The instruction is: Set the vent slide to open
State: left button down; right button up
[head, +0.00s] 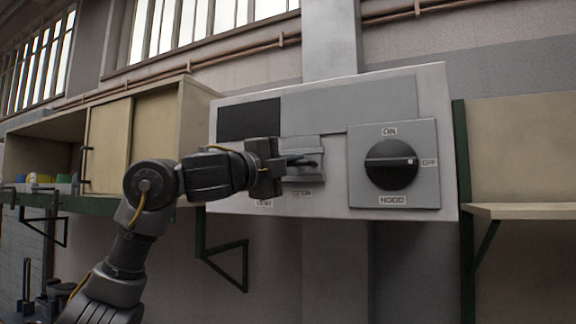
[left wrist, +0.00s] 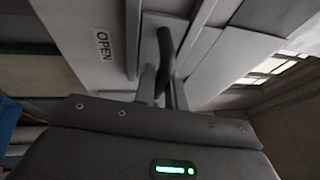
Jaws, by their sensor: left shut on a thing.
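The vent slide's dark handle (head: 307,162) stands out from a grey bracket on the wall panel, above a small label reading OPEN (head: 300,192). My left gripper (head: 287,164) reaches in from the left and is shut on this handle. In the left wrist view the dark handle (left wrist: 165,45) runs between the two fingers (left wrist: 162,85). The OPEN label (left wrist: 103,46) lies to the left of the handle there. A VENT label (head: 263,203) sits at the panel's lower left, partly hidden. My right gripper is not in view.
On the same panel, a black HOOD knob (head: 391,165) points to OFF. A dark rectangle (head: 248,120) lies left of a grey plate (head: 345,103). A cabinet (head: 130,135) stands at left, and a shelf (head: 525,211) with green brackets at right.

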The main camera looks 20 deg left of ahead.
pick_arm(q)
jog(key=shift+d+f, duration=0.1)
jog(key=shift+f, duration=0.05)
jog(key=c, duration=1.8)
grip_release()
jog(key=shift+o, duration=0.3)
jog(key=shift+d, duration=0.2)
jog(key=b+v, duration=0.5)
jog(key=v, duration=0.6)
jog(key=shift+b, duration=0.35)
jog(key=shift+w, duration=0.1)
